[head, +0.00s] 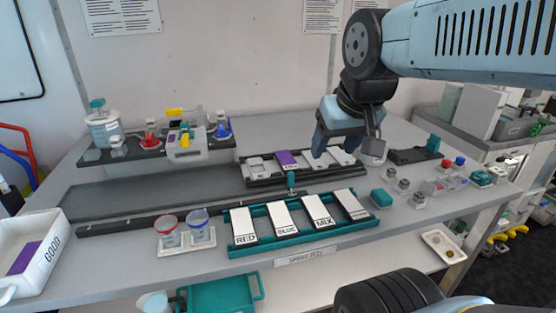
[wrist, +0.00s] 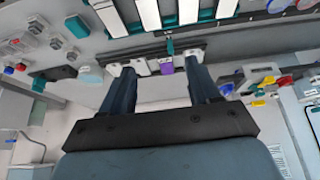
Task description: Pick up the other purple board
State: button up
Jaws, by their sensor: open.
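One purple board (head: 288,158) lies in the dark rack (head: 262,181) at the back middle of the bench, among white pieces. In the wrist view a purple piece (wrist: 167,68) shows between my fingers, in line with the rack. Another purple board (head: 25,257) lies in the white bin marked GOOD (head: 52,250) at the far left. My gripper (head: 336,145) is open and empty, pointing down over the right part of the rack, to the right of the purple board. Its fingers also show in the wrist view (wrist: 158,72). The exact gap to the board is hard to tell.
A teal rack (head: 320,236) with labelled white slots stands in front. Two cups (head: 183,230) stand left of it. The front-left bench top is mostly clear.

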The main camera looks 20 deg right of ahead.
jog(key=o, duration=0.5)
jog(key=shift+g, duration=0.5)
jog(key=w, duration=0.4)
jog(key=w+r, duration=0.1)
jog(key=shift+w+d, duration=0.35)
jog(key=shift+w, duration=0.05)
jog(key=shift+c, duration=0.2)
jog(key=shift+g+h, duration=0.3)
jog(key=shift+g, duration=0.5)
jog(key=w, duration=0.9)
jog(key=shift+a+f, duration=0.15)
jog(key=g, duration=0.3)
send_over(288, 161)
notch_tip(288, 161, down, 8)
notch_tip(288, 161, down, 13)
jog(key=shift+s+f, duration=0.15)
jog(key=shift+f, duration=0.05)
